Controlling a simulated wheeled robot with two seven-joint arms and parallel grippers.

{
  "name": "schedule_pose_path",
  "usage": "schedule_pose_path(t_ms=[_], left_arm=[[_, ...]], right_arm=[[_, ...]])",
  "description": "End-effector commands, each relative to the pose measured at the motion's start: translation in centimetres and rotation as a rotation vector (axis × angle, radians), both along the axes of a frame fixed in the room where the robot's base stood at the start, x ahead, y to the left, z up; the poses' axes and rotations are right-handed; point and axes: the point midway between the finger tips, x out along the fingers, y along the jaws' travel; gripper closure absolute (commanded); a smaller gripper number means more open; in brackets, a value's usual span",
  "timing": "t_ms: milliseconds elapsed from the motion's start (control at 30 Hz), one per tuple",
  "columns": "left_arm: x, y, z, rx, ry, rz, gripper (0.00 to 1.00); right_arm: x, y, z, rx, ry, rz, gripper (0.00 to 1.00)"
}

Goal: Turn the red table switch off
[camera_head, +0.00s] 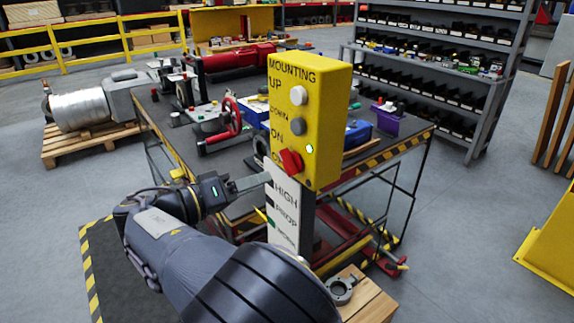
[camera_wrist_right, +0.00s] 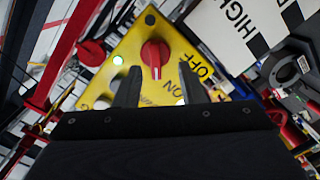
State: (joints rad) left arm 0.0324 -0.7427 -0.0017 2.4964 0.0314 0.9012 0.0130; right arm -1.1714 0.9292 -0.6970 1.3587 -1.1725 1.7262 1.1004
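The red switch (camera_head: 290,161) is a knob low on the front of the yellow control box (camera_head: 331,115), beside a lit green lamp (camera_head: 309,149). In the right wrist view the red knob (camera_wrist_right: 155,55) has a white mark pointing down the picture, with ON and OFF lettering to its lower right. My right gripper (camera_head: 262,182) is just left of and below the knob in the head view. In the right wrist view its two fingers (camera_wrist_right: 160,72) are apart, with the knob beyond the gap between the tips; contact is not visible. My left gripper is not in view.
A white HIGH sign (camera_head: 284,205) hangs below the box on its post. A dark workbench (camera_head: 385,158) with a red wheel valve (camera_head: 234,120) stands behind. A grey shelf (camera_head: 440,65) is at the back right. The floor on the right is mostly clear.

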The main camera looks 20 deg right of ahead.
Motion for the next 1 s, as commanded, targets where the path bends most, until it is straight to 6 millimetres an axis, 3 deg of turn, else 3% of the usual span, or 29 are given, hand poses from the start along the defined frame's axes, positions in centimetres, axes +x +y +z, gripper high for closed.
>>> schedule_pose_path(t_ms=[33,133,600,1000], left_arm=[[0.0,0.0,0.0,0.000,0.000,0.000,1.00],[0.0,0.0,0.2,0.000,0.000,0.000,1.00],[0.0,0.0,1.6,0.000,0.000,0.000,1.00],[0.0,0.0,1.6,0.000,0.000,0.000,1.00]], right_arm=[[-0.1,1.1,0.5,-0.026,-0.033,0.011,0.64],[-0.1,1.2,1.0,-0.046,-0.062,0.013,0.64],[2.2,-5.1,1.0,-0.043,-0.059,0.012,0.64],[2.5,-5.8,0.9,-0.042,-0.059,0.014,0.66]])
